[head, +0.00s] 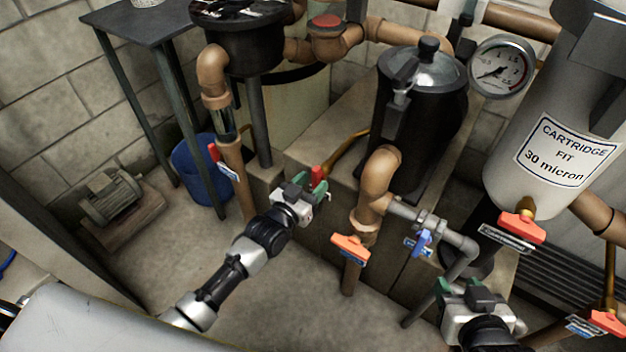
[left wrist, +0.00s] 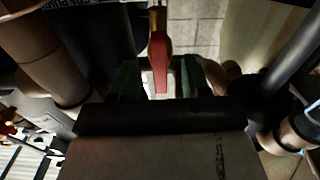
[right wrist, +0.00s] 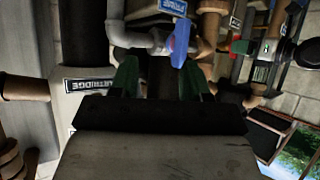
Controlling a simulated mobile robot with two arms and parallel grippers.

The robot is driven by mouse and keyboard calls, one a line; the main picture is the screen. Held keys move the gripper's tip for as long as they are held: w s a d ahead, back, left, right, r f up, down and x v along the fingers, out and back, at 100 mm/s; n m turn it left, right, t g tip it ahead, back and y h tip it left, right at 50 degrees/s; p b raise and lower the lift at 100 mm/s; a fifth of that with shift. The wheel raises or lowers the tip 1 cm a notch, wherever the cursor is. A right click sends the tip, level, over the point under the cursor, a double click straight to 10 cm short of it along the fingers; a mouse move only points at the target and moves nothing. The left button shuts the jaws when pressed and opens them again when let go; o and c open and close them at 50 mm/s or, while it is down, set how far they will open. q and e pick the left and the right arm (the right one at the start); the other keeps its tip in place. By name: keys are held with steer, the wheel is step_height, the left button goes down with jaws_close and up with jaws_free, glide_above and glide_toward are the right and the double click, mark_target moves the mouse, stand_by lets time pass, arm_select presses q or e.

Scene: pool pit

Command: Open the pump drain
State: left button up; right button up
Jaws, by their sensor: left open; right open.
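A red lever handle (head: 318,174) on a brass pipe stands low beside the concrete block, left of the black lidded pot (head: 420,110). I cannot read a label on it, so I cannot tell whether it is the pump drain. My left gripper (head: 312,186) is open at this lever. In the left wrist view the red lever (left wrist: 159,62) lies between the two green fingers (left wrist: 160,82), with no clear grip on it. My right gripper (head: 473,291) is open and empty, low at the right. In the right wrist view a blue handle (right wrist: 180,42) is just beyond its fingers (right wrist: 158,78).
Orange handles sit on nearby pipes (head: 350,248), (head: 522,227). Another red handle (head: 214,152) is on the left vertical pipe. Grey pipework with a blue handle (head: 424,241) stands between my arms. A blue bucket (head: 200,170) and a motor (head: 110,197) are left. Floor (head: 270,285) is clear.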

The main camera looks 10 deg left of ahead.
arm_select(q)
steer(key=p+v, duration=0.2)
steer(key=v, duration=0.2)
steer(key=shift+r+p, duration=0.1)
steer(key=shift+p, duration=0.2)
steer(key=p+v, duration=0.1)
steer(key=v, duration=0.2)
arm_select(e)
steer(key=s+d+f+g+h, duration=0.2)
steer(key=s+d+f+g, duration=0.1)
steer(key=s+g, duration=0.5)
steer(key=shift+s+d, duration=0.3)
steer(key=shift+s, duration=0.7)
steer(key=shift+f, duration=0.1)
